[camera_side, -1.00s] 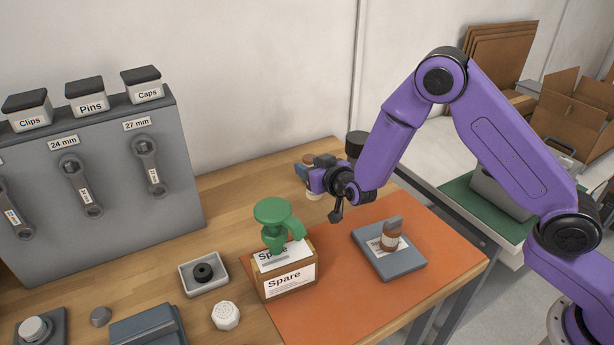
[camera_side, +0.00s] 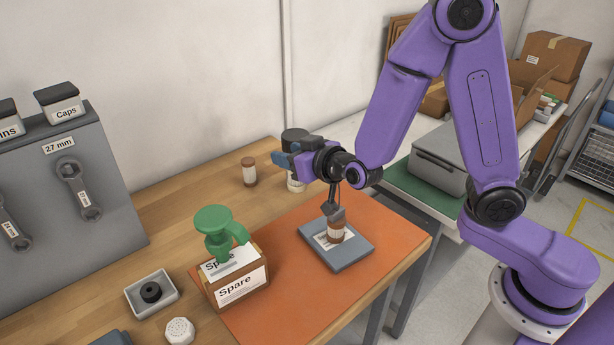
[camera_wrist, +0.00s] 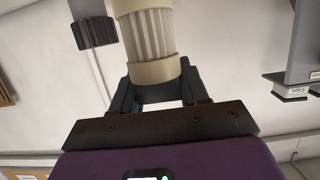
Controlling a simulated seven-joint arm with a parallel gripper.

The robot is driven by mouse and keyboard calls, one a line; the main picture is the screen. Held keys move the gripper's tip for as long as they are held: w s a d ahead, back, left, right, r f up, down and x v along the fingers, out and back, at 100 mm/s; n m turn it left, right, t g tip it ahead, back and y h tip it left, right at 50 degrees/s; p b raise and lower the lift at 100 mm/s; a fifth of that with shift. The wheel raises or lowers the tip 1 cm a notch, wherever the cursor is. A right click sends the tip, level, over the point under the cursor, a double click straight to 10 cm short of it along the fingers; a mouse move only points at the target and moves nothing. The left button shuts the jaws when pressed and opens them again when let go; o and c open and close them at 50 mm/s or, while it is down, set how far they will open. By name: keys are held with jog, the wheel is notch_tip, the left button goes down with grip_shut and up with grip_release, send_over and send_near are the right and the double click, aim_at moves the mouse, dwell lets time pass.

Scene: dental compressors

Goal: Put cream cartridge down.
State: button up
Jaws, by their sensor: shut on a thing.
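My gripper (camera_side: 287,161) is shut on the cream cartridge. The wrist view shows the cartridge (camera_wrist: 150,35) with cream end bands and a white pleated body, between my dark fingers (camera_wrist: 155,92). In the side view only a small pale part of the cartridge (camera_side: 296,184) shows below my gripper, toward the back edge of the wooden bench. Whether it touches the bench cannot be told.
A brown-ended cartridge (camera_side: 249,170) stands on the bench left of my gripper. Another brown one (camera_side: 336,231) is on a blue-grey plate (camera_side: 345,258) on the orange mat (camera_side: 385,228). A "Spare" box (camera_side: 241,287) holds a green part (camera_side: 214,222). Bare bench lies at the back left.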

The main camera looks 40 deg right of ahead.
notch_tip(320, 180, up, 4)
jog(key=shift+f, duration=0.1)
jog(key=shift+w+d+r, duration=0.1)
jog(key=shift+d+r, duration=0.1)
jog(key=shift+r, duration=0.15)
jog(key=w+d, duration=0.3)
jog(key=d, duration=0.5)
jog(key=w+d, duration=0.2)
jog(key=d, duration=0.6)
jog(key=shift+w+a+f, duration=0.1)
jog(key=shift+a+f, duration=0.05)
jog(key=shift+f, duration=4.3)
jog(key=shift+a+f, duration=0.15)
jog(key=shift+f, duration=4.25)
jog(key=shift+f, duration=0.15)
jog(key=o, duration=1.1)
